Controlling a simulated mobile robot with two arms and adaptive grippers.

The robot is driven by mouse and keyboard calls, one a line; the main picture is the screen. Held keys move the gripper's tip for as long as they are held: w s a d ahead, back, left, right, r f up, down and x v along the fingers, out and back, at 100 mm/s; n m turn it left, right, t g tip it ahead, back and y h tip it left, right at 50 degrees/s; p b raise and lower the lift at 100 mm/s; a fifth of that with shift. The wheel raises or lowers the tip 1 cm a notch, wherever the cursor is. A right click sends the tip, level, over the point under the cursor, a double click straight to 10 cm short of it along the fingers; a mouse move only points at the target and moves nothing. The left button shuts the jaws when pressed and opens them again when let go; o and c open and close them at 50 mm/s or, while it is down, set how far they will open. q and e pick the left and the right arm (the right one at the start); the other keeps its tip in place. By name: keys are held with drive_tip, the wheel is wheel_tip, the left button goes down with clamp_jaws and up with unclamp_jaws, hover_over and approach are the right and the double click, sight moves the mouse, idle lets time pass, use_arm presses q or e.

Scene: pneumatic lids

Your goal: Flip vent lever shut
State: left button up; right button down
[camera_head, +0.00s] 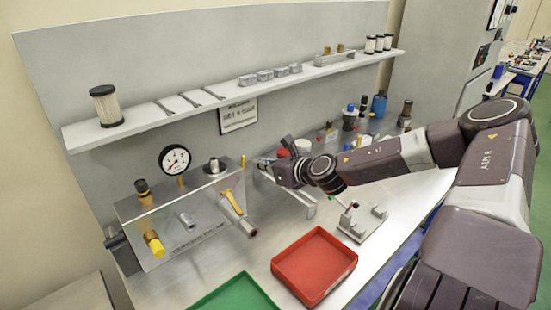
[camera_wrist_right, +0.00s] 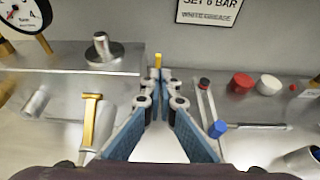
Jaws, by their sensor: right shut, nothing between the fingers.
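A pneumatic box (camera_head: 205,215) stands on the bench against the grey back panel. A yellow lever (camera_head: 232,203) slants across a metal valve on its right part; it also shows left of my fingers in the right wrist view (camera_wrist_right: 90,120). A small yellow stem (camera_head: 243,163) stands at the box's right end and appears beyond my fingertips in the wrist view (camera_wrist_right: 158,60). Which one is the vent lever is not labelled. My right gripper (camera_head: 262,165) is shut and empty near the box's right end, apart from the slanted lever; its blue-padded fingers (camera_wrist_right: 160,95) show close up. My left gripper is not in view.
A round gauge (camera_head: 174,159) rises from the box, with a yellow knob (camera_head: 154,243) on its front. A red tray (camera_head: 314,266) and a green tray (camera_head: 235,294) lie in front. A metal fixture (camera_head: 362,222) and bottles stand right. A shelf (camera_head: 240,93) runs above.

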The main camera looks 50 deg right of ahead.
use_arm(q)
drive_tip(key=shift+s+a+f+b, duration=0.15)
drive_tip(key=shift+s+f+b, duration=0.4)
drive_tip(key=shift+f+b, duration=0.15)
use_arm(e)
drive_tip(key=r+v, duration=0.1)
drive_tip(key=v, duration=0.7)
drive_tip(key=shift+w+r, duration=0.3)
drive_tip(key=shift+r, duration=0.1)
